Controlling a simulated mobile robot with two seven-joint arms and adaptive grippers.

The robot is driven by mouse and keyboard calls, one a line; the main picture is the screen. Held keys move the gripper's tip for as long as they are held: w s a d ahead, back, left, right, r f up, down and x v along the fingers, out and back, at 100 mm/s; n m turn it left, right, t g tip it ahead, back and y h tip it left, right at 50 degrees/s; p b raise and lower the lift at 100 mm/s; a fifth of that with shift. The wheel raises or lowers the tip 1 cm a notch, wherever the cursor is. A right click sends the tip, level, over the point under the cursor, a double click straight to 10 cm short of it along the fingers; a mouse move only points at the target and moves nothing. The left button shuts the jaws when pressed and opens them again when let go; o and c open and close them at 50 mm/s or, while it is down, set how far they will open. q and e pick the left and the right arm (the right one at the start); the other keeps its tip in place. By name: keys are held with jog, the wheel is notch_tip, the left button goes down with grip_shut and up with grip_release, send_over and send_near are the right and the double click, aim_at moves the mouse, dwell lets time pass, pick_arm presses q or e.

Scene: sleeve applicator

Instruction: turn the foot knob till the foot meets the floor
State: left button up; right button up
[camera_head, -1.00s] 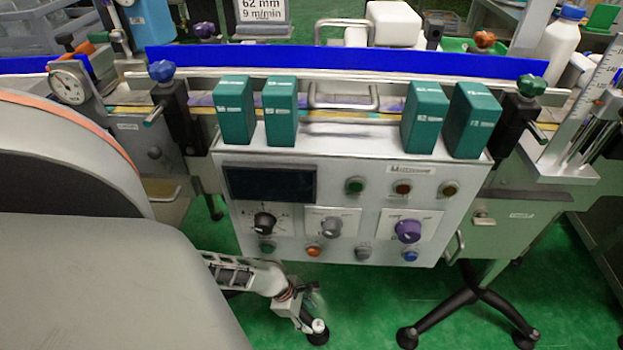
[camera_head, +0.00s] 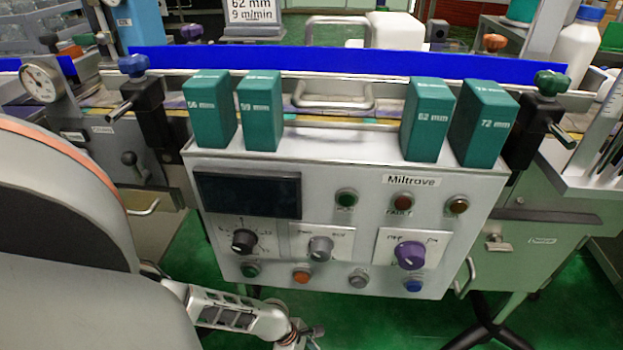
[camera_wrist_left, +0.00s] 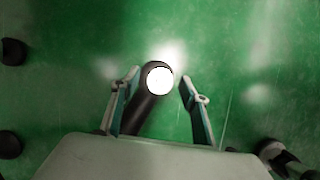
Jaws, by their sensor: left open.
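In the left wrist view, a bright white round top (camera_wrist_left: 160,81), which looks like the foot knob, sits at the end of a black leg (camera_wrist_left: 150,112) above the green floor. My left gripper (camera_wrist_left: 159,77) is open, with one finger on each side of this round top. Whether either finger touches it I cannot tell. The gap between the foot and the floor cannot be judged from here. In the head view only my left wrist shows at the bottom edge, below the control panel (camera_head: 335,218); the fingers and this foot are cut off. My right gripper is not in view.
The grey machine box carries several green blocks (camera_head: 262,110) on top, with a blue rail (camera_head: 350,62) behind. Another black leg (camera_head: 485,332) stands at the lower right.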

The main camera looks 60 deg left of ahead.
pick_arm(q)
jog(key=c, duration=1.1)
jog(key=shift+w+r+m, duration=0.1)
jog(key=shift+m, duration=0.3)
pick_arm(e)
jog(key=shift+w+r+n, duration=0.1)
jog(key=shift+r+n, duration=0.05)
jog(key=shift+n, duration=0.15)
pick_arm(q)
jog(key=shift+m+h+p, duration=0.3)
jog(key=shift+m+p, duration=0.15)
jog(key=shift+m, duration=0.05)
jog(key=shift+m+g, duration=0.6)
jog(key=shift+m, duration=0.3)
jog(key=shift+a+m, duration=0.1)
jog(key=shift+m, duration=0.3)
jog(key=shift+m+g+h, duration=0.3)
jog(key=shift+m+g, duration=0.2)
jog(key=shift+m, duration=0.4)
jog(key=m+g, duration=0.1)
jog(key=m, duration=0.2)
jog(key=shift+w, duration=0.1)
jog(key=shift+m+g, duration=0.3)
jog(key=shift+m, duration=0.5)
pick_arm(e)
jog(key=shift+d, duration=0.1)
